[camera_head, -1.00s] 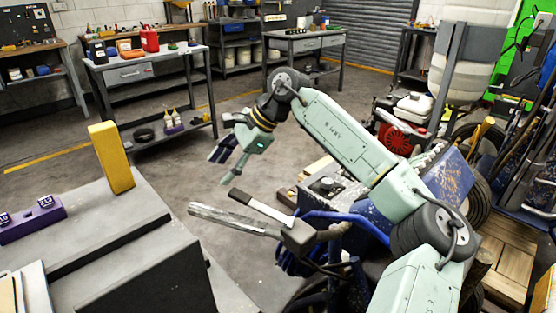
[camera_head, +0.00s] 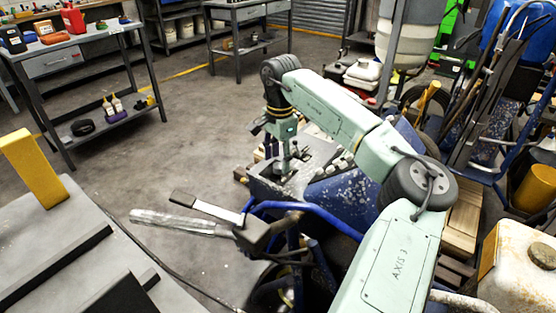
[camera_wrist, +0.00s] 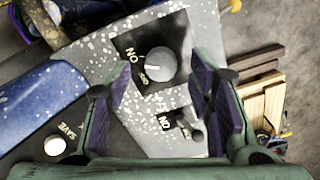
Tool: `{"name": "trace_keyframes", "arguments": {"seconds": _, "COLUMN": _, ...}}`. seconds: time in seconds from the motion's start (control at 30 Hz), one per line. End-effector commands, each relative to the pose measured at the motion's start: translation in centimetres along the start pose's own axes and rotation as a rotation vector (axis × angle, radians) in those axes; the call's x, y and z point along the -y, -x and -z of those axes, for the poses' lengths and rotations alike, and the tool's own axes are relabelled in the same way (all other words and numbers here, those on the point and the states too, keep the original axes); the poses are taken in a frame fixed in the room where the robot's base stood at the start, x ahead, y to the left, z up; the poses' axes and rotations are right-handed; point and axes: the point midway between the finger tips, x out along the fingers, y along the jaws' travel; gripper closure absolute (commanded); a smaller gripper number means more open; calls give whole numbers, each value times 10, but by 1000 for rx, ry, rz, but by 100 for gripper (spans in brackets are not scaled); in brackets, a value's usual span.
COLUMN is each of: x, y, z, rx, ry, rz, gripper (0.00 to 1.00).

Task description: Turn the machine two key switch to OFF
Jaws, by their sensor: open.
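In the wrist view, a speckled grey control panel (camera_wrist: 212,40) carries a round grey knob (camera_wrist: 162,65) on a dark plate with white lettering, partly readable as an upside-down "ON". Below it is a smaller switch (camera_wrist: 197,136) on a second dark plate with similar lettering; I cannot tell for certain which is the key switch. My gripper (camera_wrist: 160,75) is open with purple pads, pointing at the panel. The round knob appears between the fingertips; contact is not clear. In the head view my gripper (camera_head: 283,168) is over the machine's panel (camera_head: 265,185), hiding the switches.
A grey bench with a yellow block (camera_head: 33,168) stands at left. A white tank (camera_head: 520,270) is at lower right. Open floor lies behind left.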

Motion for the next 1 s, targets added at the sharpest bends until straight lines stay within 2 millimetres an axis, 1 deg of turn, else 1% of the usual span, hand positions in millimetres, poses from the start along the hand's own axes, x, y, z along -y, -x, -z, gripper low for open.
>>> {"name": "trace_keyframes", "arguments": {"seconds": 0.1, "x": 0, "y": -13, "z": 0, "rx": 2, "ry": 0, "rz": 0, "gripper": 52}}
{"name": "trace_keyframes", "arguments": {"seconds": 0.2, "x": 0, "y": -18, "z": 0, "rx": 1, "ry": 0, "rz": 1, "gripper": 52}}
{"name": "trace_keyframes", "arguments": {"seconds": 0.5, "x": 0, "y": -21, "z": 0, "rx": 0, "ry": 0, "rz": 1, "gripper": 52}}
{"name": "trace_keyframes", "arguments": {"seconds": 1.0, "x": 0, "y": -21, "z": 0, "rx": 1, "ry": 0, "rz": 1, "gripper": 85}}
